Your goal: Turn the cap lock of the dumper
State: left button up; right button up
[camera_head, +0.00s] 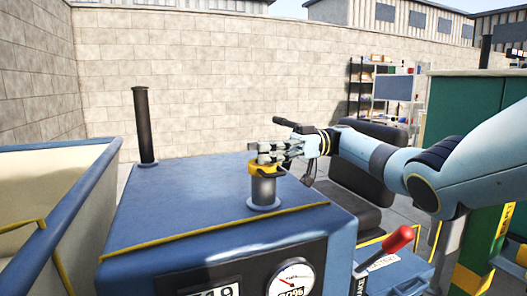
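The dumper's blue hood (180,205) fills the middle of the view. On it stands a short grey filler neck (264,191) with a yellow cap (264,170) on top. My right gripper (262,152) comes in from the right, and its fingers lie level over the cap, at its top. The fingers partly hide the cap. I cannot tell whether they touch or grip it, or how far apart they are. A small dark part (308,180) hangs by the gripper, right of the cap. My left gripper is not in view.
A black exhaust pipe (144,125) rises from the hood's back left. The dumper's skip (45,200) is at the left. A dark seat (363,170) and a red-handled lever (398,240) are at the right. A gauge (291,279) is on the front panel. A block wall stands behind.

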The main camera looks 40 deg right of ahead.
jog(key=o, duration=0.3)
jog(key=shift+o, duration=0.2)
jog(key=v, duration=0.7)
jog(key=shift+d, duration=0.25)
jog(key=shift+s+f, duration=0.1)
dwell(0.4)
